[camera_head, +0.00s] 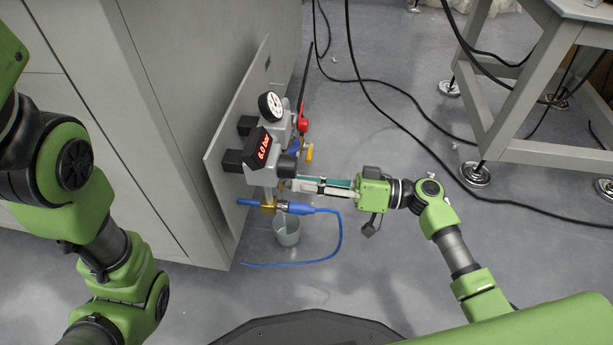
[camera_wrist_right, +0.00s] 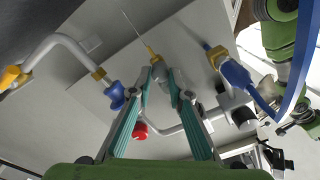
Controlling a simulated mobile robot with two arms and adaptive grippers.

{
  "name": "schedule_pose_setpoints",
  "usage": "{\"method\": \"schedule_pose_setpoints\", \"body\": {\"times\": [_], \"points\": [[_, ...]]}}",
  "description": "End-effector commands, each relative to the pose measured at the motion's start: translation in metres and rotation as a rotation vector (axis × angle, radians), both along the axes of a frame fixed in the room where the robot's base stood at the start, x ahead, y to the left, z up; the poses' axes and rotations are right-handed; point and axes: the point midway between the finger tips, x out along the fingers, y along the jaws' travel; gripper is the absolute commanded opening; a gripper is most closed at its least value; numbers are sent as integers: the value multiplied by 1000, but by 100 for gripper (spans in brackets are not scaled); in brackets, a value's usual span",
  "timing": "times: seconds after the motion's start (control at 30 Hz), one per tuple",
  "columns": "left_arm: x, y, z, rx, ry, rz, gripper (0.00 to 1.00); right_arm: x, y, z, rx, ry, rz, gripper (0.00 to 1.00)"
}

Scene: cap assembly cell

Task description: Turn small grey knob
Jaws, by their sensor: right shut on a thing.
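My right gripper (camera_head: 288,185) reaches in from the right, at the lower front of the grey valve unit (camera_head: 262,176), just below a dark round knob (camera_head: 287,167). In the right wrist view its two teal fingers converge, and the fingertips (camera_wrist_right: 164,76) are closed on a small grey knob (camera_wrist_right: 158,70) with yellow brass behind it. The fingers hide much of this knob, and its turn angle cannot be read. My left arm shows at the left of the head view, but its gripper is out of view.
The unit sits on a grey panel (camera_head: 236,120) with a gauge (camera_head: 271,106), a "6.0 bar" display (camera_head: 263,147), a red knob (camera_head: 303,124) and a yellow lever (camera_head: 309,152). Black cables cross the floor.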

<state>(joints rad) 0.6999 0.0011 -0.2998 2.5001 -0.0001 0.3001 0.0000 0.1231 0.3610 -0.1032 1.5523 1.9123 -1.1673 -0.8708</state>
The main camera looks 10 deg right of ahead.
Motion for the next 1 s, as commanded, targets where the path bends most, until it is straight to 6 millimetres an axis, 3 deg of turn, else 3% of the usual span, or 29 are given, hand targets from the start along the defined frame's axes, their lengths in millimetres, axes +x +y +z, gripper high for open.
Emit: {"method": "schedule_pose_setpoints", "body": {"times": [0.43,1.0], "points": [[0,0,26,0,0,0,34,0,0,1,91,284,0,0],[0,0,31,0,0,0,34,0,-1,-2,113,357,0,0]]}}
